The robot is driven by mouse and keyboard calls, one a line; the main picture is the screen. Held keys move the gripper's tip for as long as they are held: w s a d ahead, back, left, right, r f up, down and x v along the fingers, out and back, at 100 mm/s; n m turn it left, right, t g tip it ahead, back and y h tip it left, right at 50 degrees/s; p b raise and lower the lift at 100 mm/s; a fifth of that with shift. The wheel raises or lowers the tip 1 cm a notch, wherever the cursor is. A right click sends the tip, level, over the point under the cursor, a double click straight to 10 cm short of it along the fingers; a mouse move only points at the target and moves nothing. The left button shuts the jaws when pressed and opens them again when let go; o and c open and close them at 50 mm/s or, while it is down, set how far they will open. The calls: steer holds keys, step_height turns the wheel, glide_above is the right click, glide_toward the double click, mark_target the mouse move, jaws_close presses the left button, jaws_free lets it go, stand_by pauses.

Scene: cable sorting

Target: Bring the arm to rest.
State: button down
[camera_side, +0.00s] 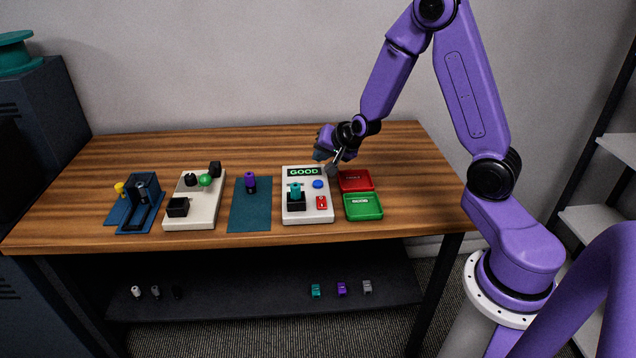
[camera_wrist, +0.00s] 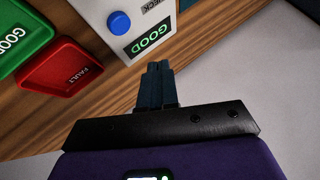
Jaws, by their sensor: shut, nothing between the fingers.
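My gripper (camera_wrist: 157,66) is shut and empty, its dark fingers together in the wrist view. In the side view my gripper (camera_side: 331,169) hangs over the back of the table, just behind the white tester box and the red tray. It appears apart from both. The tester box (camera_side: 318,212) shows GOOD on its screen (camera_side: 303,171) and has a blue button (camera_side: 317,184). A teal connector (camera_side: 296,190) stands in its black socket. The blue button also shows in the wrist view (camera_wrist: 118,22).
A red tray (camera_side: 355,181) and a green tray (camera_side: 363,207) lie right of the tester. A teal mat (camera_side: 249,215) with a purple connector (camera_side: 250,183), a white fixture (camera_side: 206,215) and a blue stand (camera_side: 147,184) lie left. The table's back (camera_side: 225,143) is clear.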

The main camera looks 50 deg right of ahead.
stand_by(0.3)
steer(key=s+a+r+n+g+y, duration=0.2)
steer(key=s+a+n, duration=0.4)
steer(key=s+a, duration=0.25)
steer(key=s+a+r+n+g+y, duration=0.2)
steer(key=s+a+n+g, duration=0.1)
steer(key=s+a+n, duration=0.5)
steer(key=s+r+n+g+h, duration=0.1)
steer(key=s+n, duration=0.3)
steer(key=s, duration=0.5)
steer(key=s+d+r+n+g+h, duration=0.1)
steer(key=s+r+n+g, duration=0.1)
steer(key=s+n, duration=0.3)
steer(key=s+r, duration=0.1)
steer(key=s, duration=0.3)
steer(key=shift+d+r+g, duration=0.2)
steer(key=shift+r+g, duration=0.05)
steer(key=shift+g, duration=0.15)
